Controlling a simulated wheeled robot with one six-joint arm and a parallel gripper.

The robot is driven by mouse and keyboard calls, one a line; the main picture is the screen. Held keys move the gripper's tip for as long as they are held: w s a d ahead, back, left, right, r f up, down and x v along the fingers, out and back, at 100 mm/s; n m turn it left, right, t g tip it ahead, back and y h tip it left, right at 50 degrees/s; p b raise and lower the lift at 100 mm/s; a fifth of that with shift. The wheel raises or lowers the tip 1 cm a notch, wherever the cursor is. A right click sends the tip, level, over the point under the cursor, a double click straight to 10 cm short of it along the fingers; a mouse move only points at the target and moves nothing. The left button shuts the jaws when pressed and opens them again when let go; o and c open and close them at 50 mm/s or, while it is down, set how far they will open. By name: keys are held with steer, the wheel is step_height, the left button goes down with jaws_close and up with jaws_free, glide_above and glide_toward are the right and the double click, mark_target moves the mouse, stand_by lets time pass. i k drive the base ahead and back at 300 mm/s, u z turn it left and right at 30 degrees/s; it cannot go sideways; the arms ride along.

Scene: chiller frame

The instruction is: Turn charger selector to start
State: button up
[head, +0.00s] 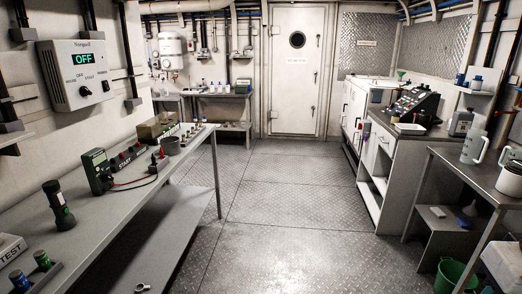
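A white wall box (76,74), which looks like the charger, hangs on the left wall above the bench. Its green display (83,59) reads OFF. Below the display is a black round selector knob (85,91) with small lettering around it that seems to include OFF and START. The knob's exact pointing direction is too small to tell. A second small dark control (105,86) sits to its right, under a label I cannot read surely. My gripper is not in view.
A grey bench (110,216) runs below the box, bearing a flashlight (58,205), a green meter (98,171) with leads, and a dark strip marked START (126,158). Dark vertical conduits (128,50) flank the box. The metal floor (275,200) in the middle is clear.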

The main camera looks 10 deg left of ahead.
mark_target(84, 90)
steer(key=i, duration=1.75)
steer(key=u, duration=1.05)
steer(key=i, duration=1.2)
steer(key=u, duration=0.95)
